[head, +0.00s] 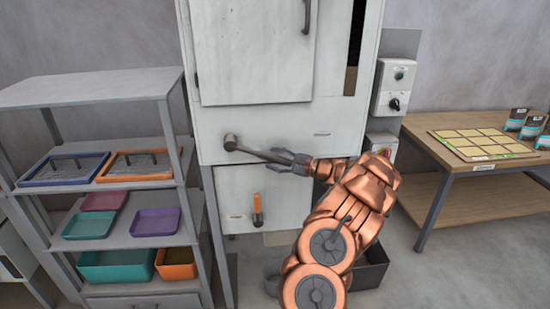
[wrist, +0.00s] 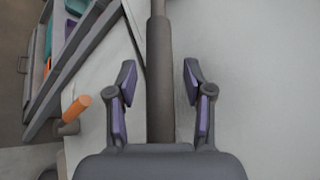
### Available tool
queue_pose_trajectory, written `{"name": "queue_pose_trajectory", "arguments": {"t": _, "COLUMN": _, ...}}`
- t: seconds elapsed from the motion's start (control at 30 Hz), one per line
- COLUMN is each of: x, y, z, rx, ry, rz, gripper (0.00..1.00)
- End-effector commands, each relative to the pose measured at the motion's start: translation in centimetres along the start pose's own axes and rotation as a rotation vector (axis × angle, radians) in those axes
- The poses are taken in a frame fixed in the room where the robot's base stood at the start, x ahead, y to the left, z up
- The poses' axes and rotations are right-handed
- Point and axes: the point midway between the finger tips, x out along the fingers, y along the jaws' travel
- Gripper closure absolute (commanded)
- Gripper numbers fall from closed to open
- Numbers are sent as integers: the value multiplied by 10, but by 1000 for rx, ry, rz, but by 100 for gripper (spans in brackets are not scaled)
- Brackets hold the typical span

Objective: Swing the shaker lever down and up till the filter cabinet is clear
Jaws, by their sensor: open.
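The pale grey filter cabinet (head: 215,130) stands in the middle of the head view. The shaker lever (head: 250,150) comes out of a round dark hub on its front and runs right, sloping slightly down, to my gripper (head: 287,160). In the wrist view the lever (wrist: 160,75) is a dark bar with a thicker grip, lying between the two purple-padded fingers of my gripper (wrist: 159,70). The fingers are open, with a gap on each side of the bar. A tall slot (head: 355,45) at the cabinet's upper right shows dark above and brown at its bottom.
An orange-handled latch (head: 257,208) sits on the lower door, below the lever. A shelf rack (head: 90,90) with trays and bins stands close on the left. A switch box (head: 396,90) is at right, near a wooden table (head: 445,155). A dark bin (head: 372,272) is on the floor.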

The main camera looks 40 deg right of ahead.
Motion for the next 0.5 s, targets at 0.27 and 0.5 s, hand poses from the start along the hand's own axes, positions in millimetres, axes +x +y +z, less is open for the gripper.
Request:
{"name": "queue_pose_trajectory", "arguments": {"t": 0.27, "x": 2, "y": 0, "z": 0, "rx": 0, "ry": 0, "rz": -1, "gripper": 48}}
{"name": "queue_pose_trajectory", "arguments": {"t": 0.5, "x": 2, "y": 0, "z": 0, "rx": 0, "ry": -1, "rz": 0, "gripper": 71}}
